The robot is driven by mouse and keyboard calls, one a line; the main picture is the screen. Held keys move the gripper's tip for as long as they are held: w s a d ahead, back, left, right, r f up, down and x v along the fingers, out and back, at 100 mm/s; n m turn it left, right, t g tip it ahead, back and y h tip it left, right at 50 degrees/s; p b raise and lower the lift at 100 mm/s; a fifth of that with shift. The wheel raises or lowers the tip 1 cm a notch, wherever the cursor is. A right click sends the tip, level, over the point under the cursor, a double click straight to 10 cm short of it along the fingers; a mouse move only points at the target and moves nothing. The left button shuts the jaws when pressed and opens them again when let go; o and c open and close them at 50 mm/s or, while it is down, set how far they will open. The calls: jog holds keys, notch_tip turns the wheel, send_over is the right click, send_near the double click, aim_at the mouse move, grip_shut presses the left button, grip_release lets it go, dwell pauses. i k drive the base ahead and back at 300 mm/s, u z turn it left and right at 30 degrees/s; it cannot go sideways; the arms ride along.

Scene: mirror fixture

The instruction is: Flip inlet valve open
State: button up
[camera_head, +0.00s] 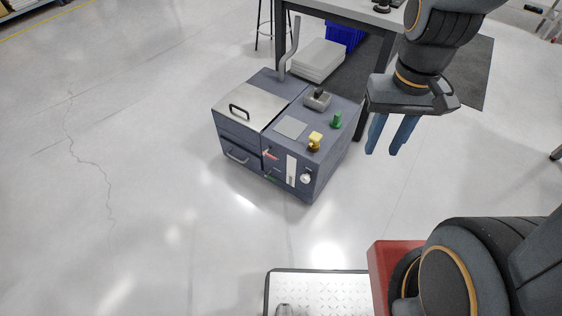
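A grey-blue mirror fixture box (262,172) stands on the floor at the picture's centre. On its right top are a yellow-handled brass fitting (315,139), a green knob (336,120) and a dark grey block-like part (317,98). A red lever (270,154) and a green lever (270,176) show on the front. I cannot tell which part is the inlet valve or its position. My gripper (382,152) hangs right of the box, fingers pointing down. Its blue fingertips are apart with nothing between them, clear of the fittings in the picture.
The box has a metal lid (250,107) with a black handle and an upright grey bar (292,48) at the back. A table (345,10), a blue crate (345,36) and a white stack (318,60) are behind. The floor at left is clear.

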aim_at(265, 153)
jog(key=z, duration=0.45)
jog(key=k, duration=1.05)
jog(key=u, duration=0.15)
jog(key=i, duration=0.55)
jog(key=u, duration=0.9)
jog(key=i, duration=1)
jog(key=z, duration=0.15)
